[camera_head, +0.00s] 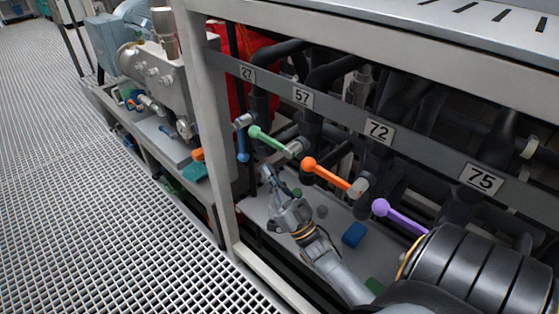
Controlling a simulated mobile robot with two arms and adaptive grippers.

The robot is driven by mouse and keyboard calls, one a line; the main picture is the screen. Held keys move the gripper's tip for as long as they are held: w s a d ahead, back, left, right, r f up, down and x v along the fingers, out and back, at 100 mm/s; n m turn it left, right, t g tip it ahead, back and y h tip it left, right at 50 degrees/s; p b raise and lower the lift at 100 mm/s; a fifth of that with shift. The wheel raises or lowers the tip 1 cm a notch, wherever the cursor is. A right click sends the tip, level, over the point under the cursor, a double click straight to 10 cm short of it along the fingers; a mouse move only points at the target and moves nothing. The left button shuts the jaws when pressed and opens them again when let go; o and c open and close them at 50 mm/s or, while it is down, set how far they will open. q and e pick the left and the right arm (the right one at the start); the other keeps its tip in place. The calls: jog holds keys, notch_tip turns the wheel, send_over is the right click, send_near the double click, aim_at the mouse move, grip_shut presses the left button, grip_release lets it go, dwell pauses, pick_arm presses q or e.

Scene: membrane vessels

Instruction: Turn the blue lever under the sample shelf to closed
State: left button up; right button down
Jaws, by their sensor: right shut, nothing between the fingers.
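The blue lever (242,145) is small and hangs nearly straight down from a valve below the plate marked 27. It sits near the left post of the shelf frame. My right gripper (267,172) is shut and empty. Its fingertips point up and left, just below and to the right of the blue lever. A small gap shows between them in the picture; the depth between them is hard to tell. My left gripper is not in view.
A green lever (273,141), an orange lever (330,174) and a purple lever (400,216) slant to the right of the blue one. A white frame post (212,130) stands to its left. A blue block (354,235) lies on the lower shelf. Dark pipes fill the back.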

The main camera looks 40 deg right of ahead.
aim_at(244, 145)
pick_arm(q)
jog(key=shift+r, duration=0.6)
pick_arm(e)
jog(key=shift+w+a+r, duration=0.1)
jog(key=shift+w+r, duration=0.1)
jog(key=shift+w, duration=0.7)
jog(key=shift+w+a+r, duration=0.1)
jog(key=shift+w+r, duration=0.15)
jog(key=shift+w, duration=0.7)
jog(key=shift+w+r, duration=0.2)
jog(key=shift+w, duration=0.7)
pick_arm(q)
jog(key=shift+b, duration=0.3)
